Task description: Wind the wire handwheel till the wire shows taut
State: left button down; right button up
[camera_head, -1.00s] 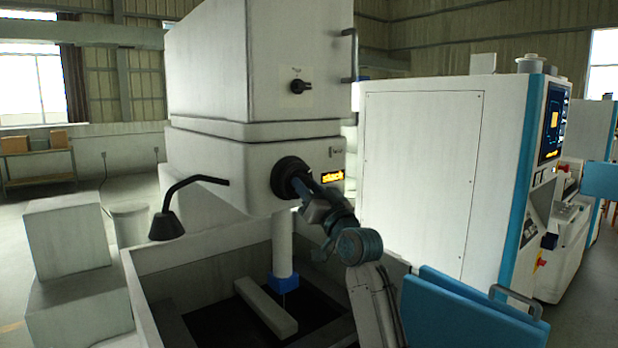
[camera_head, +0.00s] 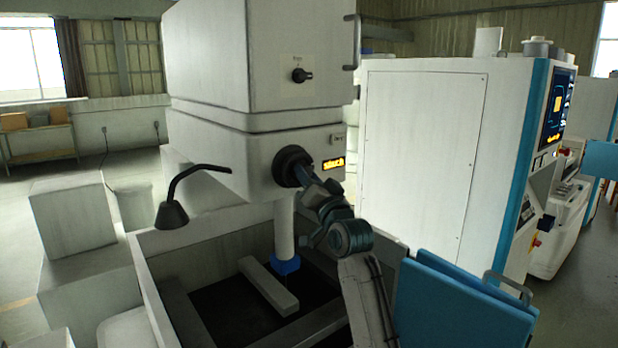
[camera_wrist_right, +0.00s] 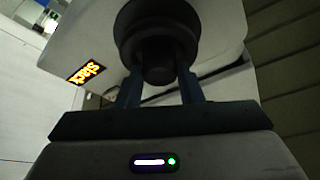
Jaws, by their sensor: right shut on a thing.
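The black wire handwheel (camera_head: 292,164) is on the front of the white machine head (camera_head: 248,165). My right gripper (camera_head: 304,176) is shut on the handwheel, reaching it from below right. In the right wrist view the two fingers of the right gripper (camera_wrist_right: 160,88) lie either side of the dark hub of the handwheel (camera_wrist_right: 158,35). A small amber display (camera_head: 333,164) beside the handwheel reads "slack"; it also shows tilted in the right wrist view (camera_wrist_right: 83,72). The wire below the head is too fine to make out clearly. My left gripper is not in view.
A work tank (camera_head: 148,290) with a pale bar (camera_head: 268,286) inside lies below the head. A black lamp (camera_head: 172,214) hangs at left. A blue panel (camera_head: 455,300) stands right of my arm, before a white cabinet (camera_head: 415,160).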

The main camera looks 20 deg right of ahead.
jog(key=o, duration=1)
jog(key=shift+c, duration=0.2)
jog(key=b+v, duration=0.5)
jog(key=v, duration=0.5)
jog(key=shift+s+f, duration=0.15)
jog(key=shift+s, duration=0.2)
